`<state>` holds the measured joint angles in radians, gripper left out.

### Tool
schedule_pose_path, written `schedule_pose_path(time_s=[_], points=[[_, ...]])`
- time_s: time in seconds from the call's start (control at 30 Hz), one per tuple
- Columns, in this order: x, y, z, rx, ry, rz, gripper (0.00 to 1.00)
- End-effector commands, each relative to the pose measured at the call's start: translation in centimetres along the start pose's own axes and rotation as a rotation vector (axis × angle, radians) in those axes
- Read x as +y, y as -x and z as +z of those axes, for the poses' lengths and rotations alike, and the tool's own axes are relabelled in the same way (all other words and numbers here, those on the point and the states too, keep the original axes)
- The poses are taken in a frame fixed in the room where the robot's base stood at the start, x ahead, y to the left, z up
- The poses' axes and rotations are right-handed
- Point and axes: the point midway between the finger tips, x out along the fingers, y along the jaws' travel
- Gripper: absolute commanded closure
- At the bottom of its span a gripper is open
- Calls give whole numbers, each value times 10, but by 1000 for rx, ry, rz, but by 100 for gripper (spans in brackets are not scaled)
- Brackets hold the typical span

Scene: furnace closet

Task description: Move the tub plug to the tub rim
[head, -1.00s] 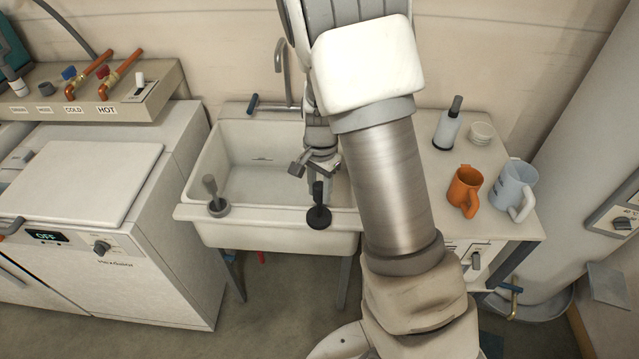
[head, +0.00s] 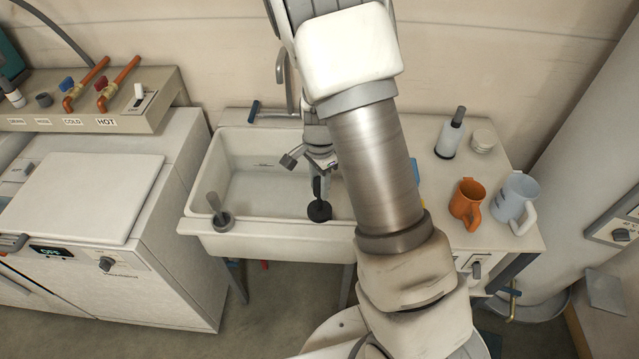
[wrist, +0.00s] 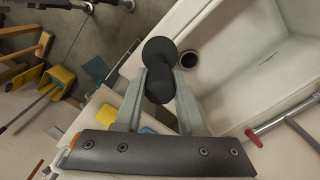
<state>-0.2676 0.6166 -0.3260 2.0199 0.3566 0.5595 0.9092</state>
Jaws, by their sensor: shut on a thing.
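The black tub plug (head: 319,210), with an upright handle and a round base, hangs in my gripper (head: 320,178) over the front rim of the white tub (head: 285,228). In the wrist view my gripper (wrist: 161,90) has its two fingers closed around the plug (wrist: 158,50), whose dark disc shows between and beyond the fingertips. The fingers hide part of the handle. Whether the base clears the rim or touches it is hard to tell. A dark round opening with a pale ring (wrist: 188,60) shows on the rim close beside the plug.
A bottle (head: 451,135), an orange mug (head: 467,200) and a pale blue mug (head: 514,197) stand on the right counter. The tap (head: 283,80) rises behind. The basin is empty where visible.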

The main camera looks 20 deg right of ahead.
Motion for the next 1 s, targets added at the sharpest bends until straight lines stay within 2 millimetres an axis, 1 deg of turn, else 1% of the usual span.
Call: schedule_pose_path(time_s=[0.27,1.0], points=[[0,-8,0,0,1,0,100],[0,-51,0,0,1,-1,100]])
